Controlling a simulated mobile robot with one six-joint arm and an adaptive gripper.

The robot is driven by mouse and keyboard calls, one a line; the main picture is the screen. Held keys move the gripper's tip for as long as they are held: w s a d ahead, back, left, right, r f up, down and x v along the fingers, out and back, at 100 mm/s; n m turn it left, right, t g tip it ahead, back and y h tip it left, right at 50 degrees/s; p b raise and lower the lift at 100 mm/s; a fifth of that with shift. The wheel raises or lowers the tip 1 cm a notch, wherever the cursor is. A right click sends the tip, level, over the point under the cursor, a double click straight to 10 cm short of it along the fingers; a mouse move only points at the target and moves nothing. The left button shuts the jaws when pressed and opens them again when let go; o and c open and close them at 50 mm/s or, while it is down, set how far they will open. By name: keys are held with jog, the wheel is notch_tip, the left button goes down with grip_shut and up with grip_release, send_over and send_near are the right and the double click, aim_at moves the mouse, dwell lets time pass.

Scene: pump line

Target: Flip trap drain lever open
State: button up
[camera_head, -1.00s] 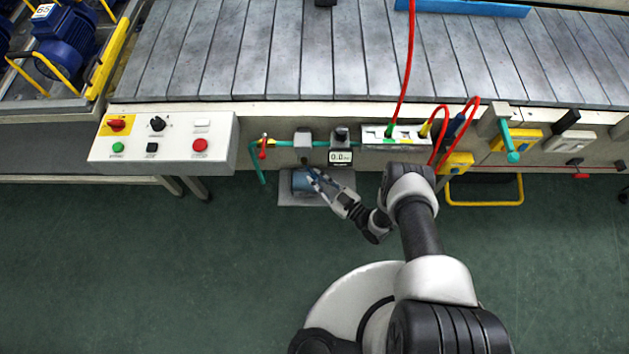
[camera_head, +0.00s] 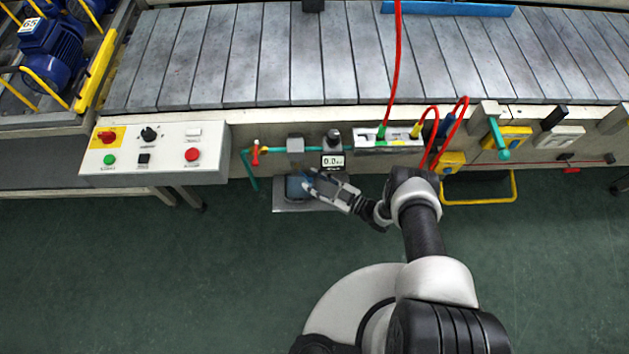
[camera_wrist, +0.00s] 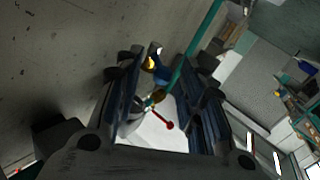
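The trap (camera_head: 296,143) is a grey head on the green pipe at the bench front. Its blue bowl (camera_head: 297,188) hangs below it. My gripper (camera_head: 311,184) is at the right side of the bowl; I cannot tell whether it touches. In the wrist view my gripper (camera_wrist: 158,62) is open, its dark fingers spread left and right. Between them a small red lever (camera_wrist: 165,121) shows by a brass fitting (camera_wrist: 154,98); I cannot tell which valve it belongs to. I cannot make out the drain lever in the head view.
A grey tray (camera_head: 283,208) lies under the bowl. A green pipe (camera_head: 250,176) with a red-handled valve (camera_head: 256,153) is to the left. A gauge (camera_head: 332,161) stands right of the trap, and a control box (camera_head: 155,160) at left. Red hoses (camera_head: 397,70) hang above my arm.

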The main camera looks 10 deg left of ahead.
jog(key=v, duration=1.2)
jog(key=shift+s+f, duration=0.1)
jog(key=shift+s, duration=0.1)
dwell(0.3)
